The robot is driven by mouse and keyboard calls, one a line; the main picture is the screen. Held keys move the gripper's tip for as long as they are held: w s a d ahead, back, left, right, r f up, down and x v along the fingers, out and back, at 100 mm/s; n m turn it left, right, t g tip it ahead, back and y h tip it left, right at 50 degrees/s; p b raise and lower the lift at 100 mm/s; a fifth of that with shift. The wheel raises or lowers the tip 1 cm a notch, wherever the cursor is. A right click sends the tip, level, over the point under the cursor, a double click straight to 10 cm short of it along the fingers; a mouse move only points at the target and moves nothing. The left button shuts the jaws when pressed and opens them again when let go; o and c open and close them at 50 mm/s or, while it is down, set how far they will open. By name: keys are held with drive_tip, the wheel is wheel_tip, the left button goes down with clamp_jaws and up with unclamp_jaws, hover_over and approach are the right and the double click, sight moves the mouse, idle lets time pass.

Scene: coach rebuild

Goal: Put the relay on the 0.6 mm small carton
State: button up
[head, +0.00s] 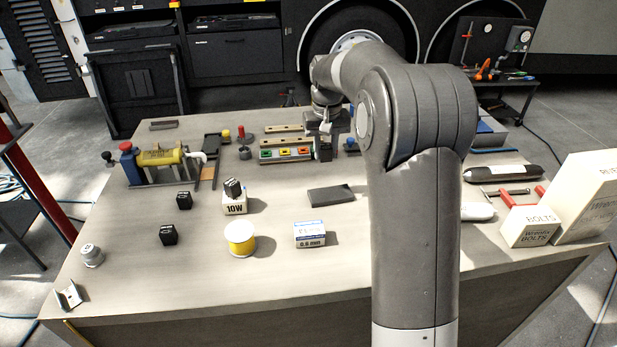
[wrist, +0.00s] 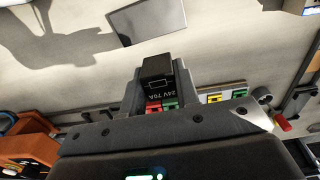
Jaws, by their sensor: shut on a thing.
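My gripper (head: 325,140) is over the back middle of the table, beside the row of coloured fuse-like blocks. It is shut on a black relay (wrist: 158,80), marked 24V 70A in the wrist view. The relay sits between the two fingers; in the head view it is small and dark, and I cannot tell whether it touches what is under it. The 0.6 mm small carton (head: 310,235), white and blue, stands at the front middle of the table, apart from my gripper. Its top looks bare.
A dark flat plate (head: 331,195) lies between my gripper and the carton. A yellow spool (head: 240,239) stands left of the carton. A 10W carton (head: 235,205) carries a black cube (head: 233,187). Two more black cubes (head: 184,200) (head: 168,235) lie further left.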

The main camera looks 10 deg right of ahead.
drive_tip(key=s+d+r, duration=0.2)
drive_tip(key=s, duration=0.9)
drive_tip(key=s+d+r, duration=0.2)
drive_tip(key=s+r, duration=0.1)
drive_tip(key=s, duration=0.8)
hover_over(309, 228)
wheel_tip(309, 228, down, 7)
drive_tip(key=shift+f, duration=2.15)
drive_tip(key=shift+f, duration=0.2)
drive_tip(key=o, duration=1)
drive_tip(key=shift+c, duration=0.2)
